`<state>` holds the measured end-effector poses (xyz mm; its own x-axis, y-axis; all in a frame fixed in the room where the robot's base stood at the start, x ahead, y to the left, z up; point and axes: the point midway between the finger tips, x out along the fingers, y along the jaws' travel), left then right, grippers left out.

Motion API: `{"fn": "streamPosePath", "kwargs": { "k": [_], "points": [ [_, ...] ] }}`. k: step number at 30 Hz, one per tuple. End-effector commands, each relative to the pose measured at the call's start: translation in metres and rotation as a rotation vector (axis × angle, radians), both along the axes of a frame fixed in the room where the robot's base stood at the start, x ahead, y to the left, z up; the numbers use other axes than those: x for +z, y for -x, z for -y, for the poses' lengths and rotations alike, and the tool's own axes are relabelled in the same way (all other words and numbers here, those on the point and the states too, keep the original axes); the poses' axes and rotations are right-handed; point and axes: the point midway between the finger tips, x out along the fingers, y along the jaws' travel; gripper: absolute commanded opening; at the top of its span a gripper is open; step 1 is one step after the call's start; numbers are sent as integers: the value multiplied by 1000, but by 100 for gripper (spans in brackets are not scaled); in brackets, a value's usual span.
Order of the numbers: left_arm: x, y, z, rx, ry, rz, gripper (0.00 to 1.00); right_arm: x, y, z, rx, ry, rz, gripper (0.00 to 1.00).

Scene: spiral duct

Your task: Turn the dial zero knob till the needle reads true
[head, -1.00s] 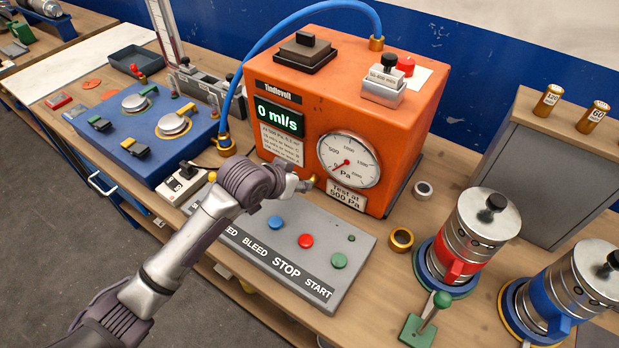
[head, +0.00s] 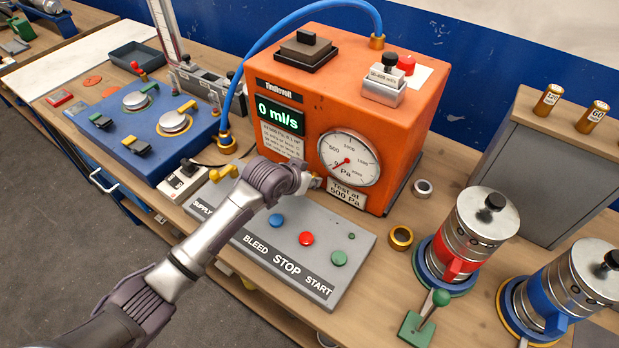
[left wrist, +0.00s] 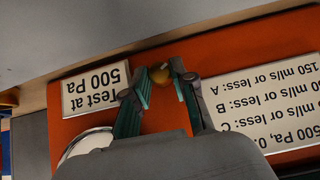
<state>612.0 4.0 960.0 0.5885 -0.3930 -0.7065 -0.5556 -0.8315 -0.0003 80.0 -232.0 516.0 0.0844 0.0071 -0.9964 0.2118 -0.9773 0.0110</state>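The orange tester (head: 300,75) has a round white dial (head: 362,150) marked in Pa. Its red needle points to the lower left, near the low end of the scale; the exact reading is too small to tell. My left gripper (head: 314,183) is at the panel just below and left of the dial and hides the zero knob in the head view. In the left wrist view, the brass zero knob (left wrist: 178,66) shows between the open tips of my left gripper (left wrist: 168,78), which stand apart on either side. The dial's rim (left wrist: 85,145) shows at lower left there. My right gripper is not in view.
A grey button board (head: 350,285) lies under my left arm. The "Test at 500 Pa" label (head: 346,194) is right beside the gripper. A blue hose (head: 238,95) arches over the tester.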

Motion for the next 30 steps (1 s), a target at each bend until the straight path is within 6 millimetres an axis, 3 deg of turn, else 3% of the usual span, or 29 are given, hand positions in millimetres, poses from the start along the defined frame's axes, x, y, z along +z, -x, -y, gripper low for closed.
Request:
{"fn": "streamPosePath", "kwargs": {
  "k": [11, 21, 30],
  "points": [
    [2, 1, 2, -1, -52, 34, 0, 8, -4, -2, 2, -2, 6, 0],
    [0, 4, 5, -1, -249, 164, 0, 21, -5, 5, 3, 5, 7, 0],
    [-4, 5, 7, -1, -426, 282, 0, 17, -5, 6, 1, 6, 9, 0]
  ]
}}
